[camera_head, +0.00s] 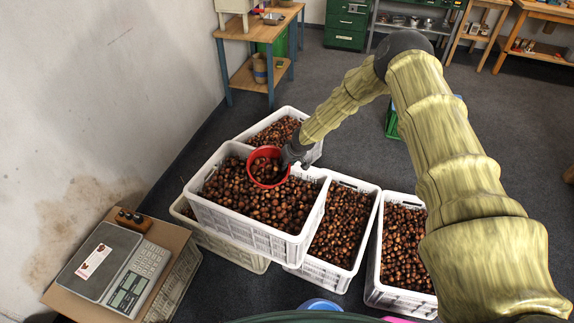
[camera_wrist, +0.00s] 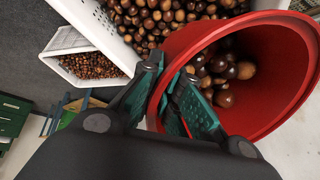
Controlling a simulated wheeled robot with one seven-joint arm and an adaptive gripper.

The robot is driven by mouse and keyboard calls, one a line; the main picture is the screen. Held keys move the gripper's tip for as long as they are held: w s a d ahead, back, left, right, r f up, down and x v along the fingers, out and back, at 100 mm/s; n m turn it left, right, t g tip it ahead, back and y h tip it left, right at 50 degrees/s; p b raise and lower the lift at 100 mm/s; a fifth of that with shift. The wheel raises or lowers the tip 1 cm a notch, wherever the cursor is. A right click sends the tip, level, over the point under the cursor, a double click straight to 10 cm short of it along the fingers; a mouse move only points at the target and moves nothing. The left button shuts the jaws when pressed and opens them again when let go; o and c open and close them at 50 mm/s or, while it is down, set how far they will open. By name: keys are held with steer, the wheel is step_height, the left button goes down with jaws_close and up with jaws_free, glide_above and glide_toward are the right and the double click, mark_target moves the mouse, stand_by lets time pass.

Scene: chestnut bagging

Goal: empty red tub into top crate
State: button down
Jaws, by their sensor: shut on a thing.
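My gripper (camera_wrist: 172,98) is shut on the wall of the red tub (camera_head: 267,153). The tub is held over the top crate (camera_head: 246,234), which is white, stacked above another crate and full of chestnuts. In the wrist view the red tub (camera_wrist: 250,128) is tilted, and several chestnuts (camera_wrist: 222,80) show inside it near its far wall. The top crate's chestnuts (camera_wrist: 160,20) lie just beyond the tub. In the head view my gripper (camera_head: 288,158) is at the tub's right side, partly hiding it. I cannot tell whether the tub touches the chestnuts.
White crates of chestnuts stand behind (camera_head: 309,157) and to the right (camera_head: 345,270) of the top crate, with another farther right (camera_head: 398,297). A scale (camera_head: 110,267) sits at the lower left. A wooden table (camera_head: 254,78) stands by the wall. Grey floor is open behind the crates.

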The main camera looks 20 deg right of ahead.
steer(key=shift+w+a+f+b, duration=0.1)
steer(key=shift+f+b, duration=0.15)
steer(key=shift+b, duration=0.85)
steer(key=shift+b, duration=0.3)
steer(key=b, duration=0.2)
steer(key=t+b, duration=0.1)
steer(key=shift+d+r+b, duration=0.2)
steer(key=shift+d+b, duration=0.15)
steer(key=shift+d, duration=0.05)
steer(key=shift+b, duration=0.65)
steer(key=b, duration=0.3)
steer(key=shift+a+t, duration=0.1)
steer(key=shift+t, duration=0.2)
steer(key=b, duration=0.3)
steer(key=shift+d+r, duration=0.1)
steer(key=shift+d, duration=0.15)
steer(key=t+b, duration=0.1)
steer(key=b, duration=0.6)
steer(key=s+t+b, duration=0.1)
steer(key=t+b, duration=0.1)
steer(key=b, duration=0.6)
steer(key=shift+y, duration=0.3)
steer(key=t+b, duration=0.1)
steer(key=b, duration=0.3)
steer(key=t+b, duration=0.1)
steer(key=b, duration=0.2)
steer(key=shift+s+b, duration=0.3)
steer(key=shift+b, duration=0.05)
